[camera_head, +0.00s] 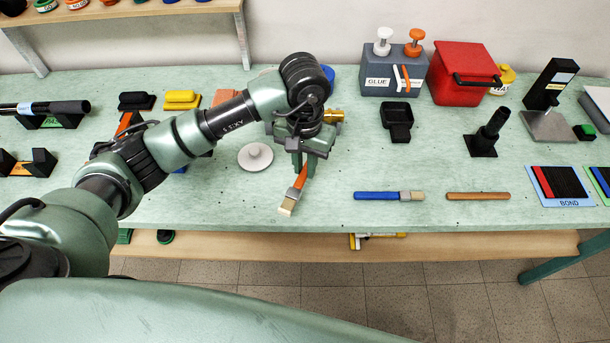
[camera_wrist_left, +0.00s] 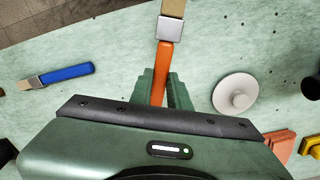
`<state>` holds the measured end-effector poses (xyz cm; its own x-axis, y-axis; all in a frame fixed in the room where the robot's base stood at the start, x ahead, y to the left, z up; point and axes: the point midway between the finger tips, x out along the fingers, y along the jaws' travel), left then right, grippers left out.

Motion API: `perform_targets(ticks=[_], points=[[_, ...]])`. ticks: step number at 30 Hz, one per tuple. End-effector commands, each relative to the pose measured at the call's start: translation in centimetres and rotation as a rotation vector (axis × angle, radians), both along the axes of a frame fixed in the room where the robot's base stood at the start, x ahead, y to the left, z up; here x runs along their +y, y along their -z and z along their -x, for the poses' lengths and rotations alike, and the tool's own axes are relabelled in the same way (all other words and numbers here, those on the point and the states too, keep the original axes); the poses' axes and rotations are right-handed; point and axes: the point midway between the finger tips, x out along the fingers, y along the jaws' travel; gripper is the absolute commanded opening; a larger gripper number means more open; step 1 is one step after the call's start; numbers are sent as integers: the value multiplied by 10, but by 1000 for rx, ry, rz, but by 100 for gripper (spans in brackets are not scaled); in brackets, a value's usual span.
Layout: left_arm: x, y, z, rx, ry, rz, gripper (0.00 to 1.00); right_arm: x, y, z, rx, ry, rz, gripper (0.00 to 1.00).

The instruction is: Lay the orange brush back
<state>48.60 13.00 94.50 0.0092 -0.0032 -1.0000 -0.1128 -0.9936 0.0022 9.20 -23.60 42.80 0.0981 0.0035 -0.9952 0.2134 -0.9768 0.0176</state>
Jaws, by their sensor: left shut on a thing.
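The orange brush (camera_head: 301,177) is in my left gripper (camera_head: 303,163), with its pale bristles and metal band pointing to the bench's front edge. In the left wrist view the orange handle (camera_wrist_left: 163,66) runs between the green fingers (camera_wrist_left: 164,88), which are shut on it. The bristle end is free. I cannot tell whether the brush touches the green bench top (camera_head: 340,215) or is just above it. A blue brush (camera_head: 376,196) lies flat to the right, its bristles pointing right; it also shows in the left wrist view (camera_wrist_left: 66,73). My right gripper is out of view.
A pale lidded disc (camera_head: 255,158) lies left of the gripper. A brown stick (camera_head: 478,196) lies right of the blue brush. A glue box (camera_head: 390,74), black tray (camera_head: 397,122) and red box (camera_head: 461,72) stand behind. The bench between the held brush and blue brush is clear.

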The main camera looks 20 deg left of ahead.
Motion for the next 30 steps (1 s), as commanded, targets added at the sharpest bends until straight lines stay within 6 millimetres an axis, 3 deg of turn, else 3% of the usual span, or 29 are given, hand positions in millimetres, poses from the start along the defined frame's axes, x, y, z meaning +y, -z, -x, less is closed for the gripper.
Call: perform_targets(ticks=[15, 27, 28, 30], points=[[0, 55, 0, 1, -1, 1, 0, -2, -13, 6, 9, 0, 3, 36], [0, 62, -1, -3, 0, 0, 0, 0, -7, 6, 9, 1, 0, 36], [0, 61, -1, -2, 0, 0, 23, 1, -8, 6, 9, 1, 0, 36], [0, 60, -1, -2, 0, 0, 39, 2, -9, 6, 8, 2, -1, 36]])
